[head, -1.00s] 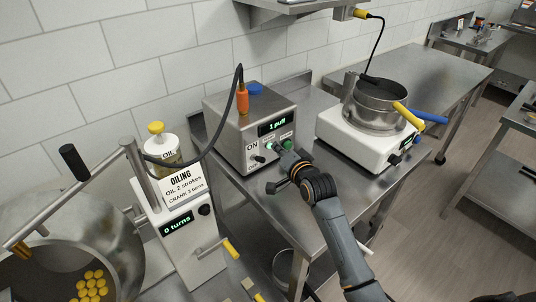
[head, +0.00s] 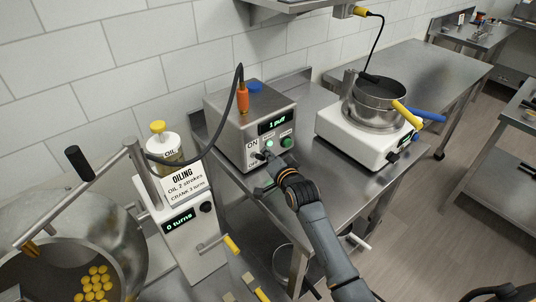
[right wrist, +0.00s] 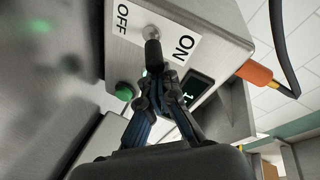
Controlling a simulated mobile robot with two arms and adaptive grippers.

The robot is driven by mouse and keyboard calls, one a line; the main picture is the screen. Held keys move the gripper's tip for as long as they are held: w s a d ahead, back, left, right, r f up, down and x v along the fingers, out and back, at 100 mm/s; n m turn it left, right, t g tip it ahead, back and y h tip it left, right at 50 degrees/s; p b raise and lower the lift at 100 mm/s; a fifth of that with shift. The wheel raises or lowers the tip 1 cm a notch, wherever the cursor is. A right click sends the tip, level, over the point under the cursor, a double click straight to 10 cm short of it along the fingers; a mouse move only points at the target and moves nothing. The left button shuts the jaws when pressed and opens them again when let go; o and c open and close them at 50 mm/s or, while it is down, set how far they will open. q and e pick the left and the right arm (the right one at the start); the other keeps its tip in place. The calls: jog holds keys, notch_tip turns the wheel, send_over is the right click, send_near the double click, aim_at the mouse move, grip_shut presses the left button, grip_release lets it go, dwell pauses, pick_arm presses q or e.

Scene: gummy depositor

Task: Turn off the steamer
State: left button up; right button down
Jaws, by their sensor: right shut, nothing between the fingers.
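The steamer (head: 226,131) is a steel box with a display reading "1 puff", green buttons and an ON/OFF label plate on its front. In the right wrist view its black-tipped toggle switch (right wrist: 152,50) stands out between the words OFF and ON; which way it is set I cannot tell. My right gripper (head: 268,158) is at the steamer's front, by the switch. Its shut, empty fingers (right wrist: 160,88) are close to the switch tip; whether they touch it is unclear. In the head view the gripper partly covers the switch. My left gripper is not seen.
A green button (right wrist: 125,91) lies beside the fingers. A black hose with an orange end (head: 242,98) rises from the steamer's top. A white heater with a pot (head: 378,112) stands right. An oiling machine (head: 182,228) and a drum with yellow candies stand left.

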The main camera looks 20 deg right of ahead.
jog(key=shift+s+d+f+m+t+b, duration=0.15)
jog(key=shift+f+t+b, duration=0.5)
jog(key=shift+b, duration=0.85)
jog(key=shift+s+f+m+t+b, duration=0.25)
jog(key=shift+f+t+b, duration=0.4)
jog(key=shift+b, duration=0.8)
jog(key=shift+f+b, duration=0.35)
jog(key=shift+f, duration=0.1)
jog(key=shift+s, duration=0.2)
jog(key=s, duration=1.1)
jog(key=shift+s+d+f, duration=0.1)
jog(key=shift+s+d, duration=0.2)
jog(key=shift+d, duration=0.1)
